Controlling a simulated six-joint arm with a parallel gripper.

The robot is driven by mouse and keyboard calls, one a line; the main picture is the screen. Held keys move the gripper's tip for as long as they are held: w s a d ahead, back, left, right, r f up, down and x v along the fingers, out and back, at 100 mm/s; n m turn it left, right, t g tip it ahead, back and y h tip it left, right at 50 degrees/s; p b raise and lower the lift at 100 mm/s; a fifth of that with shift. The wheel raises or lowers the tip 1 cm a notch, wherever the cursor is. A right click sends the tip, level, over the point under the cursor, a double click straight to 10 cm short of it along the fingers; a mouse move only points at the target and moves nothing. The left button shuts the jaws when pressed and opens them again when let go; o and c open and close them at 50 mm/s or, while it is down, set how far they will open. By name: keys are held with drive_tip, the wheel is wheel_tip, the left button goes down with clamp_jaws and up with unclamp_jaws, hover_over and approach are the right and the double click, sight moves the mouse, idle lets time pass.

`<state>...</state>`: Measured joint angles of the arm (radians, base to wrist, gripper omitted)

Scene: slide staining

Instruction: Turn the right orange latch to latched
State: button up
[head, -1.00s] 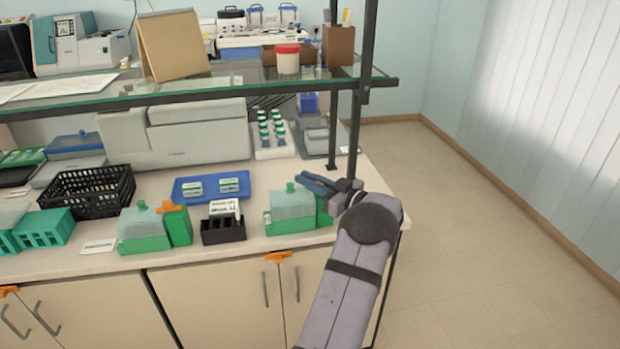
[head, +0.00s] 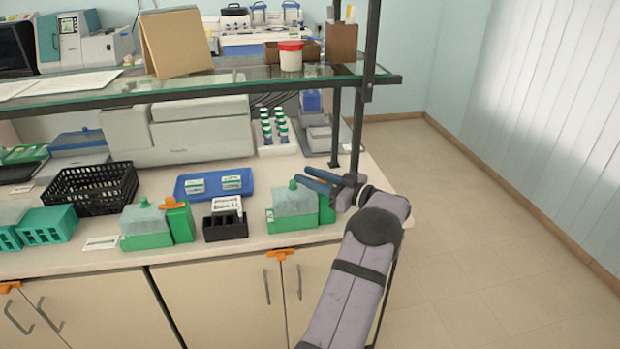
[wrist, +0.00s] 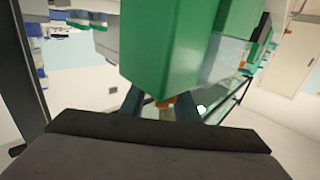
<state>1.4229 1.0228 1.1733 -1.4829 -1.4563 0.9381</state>
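The right green holder (head: 327,208) stands beside a translucent jar in a green base (head: 292,207) near the bench's front right. Its orange latch is not visible in the head view, where my gripper covers that area. In the wrist view, a small orange piece (wrist: 166,101) shows below a large green block (wrist: 165,45), between my fingers; its turned state cannot be told. My gripper (head: 304,175) has two blue fingers, visibly apart, pointing left over the right holder and jar. I see nothing held, and contact with the latch is unclear.
A matching jar and green holder (head: 181,224) with an orange latch (head: 170,202) stand to the left. A black slide rack (head: 225,229) lies between the sets. A blue tray (head: 215,184) is behind. A dark shelf post (head: 357,125) rises close behind my gripper.

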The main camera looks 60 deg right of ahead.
drive_tip(key=shift+w+a+f, duration=0.1)
drive_tip(key=shift+a+f, duration=0.1)
drive_tip(key=shift+f, duration=0.05)
idle(0.3)
drive_tip(key=shift+h, duration=0.3)
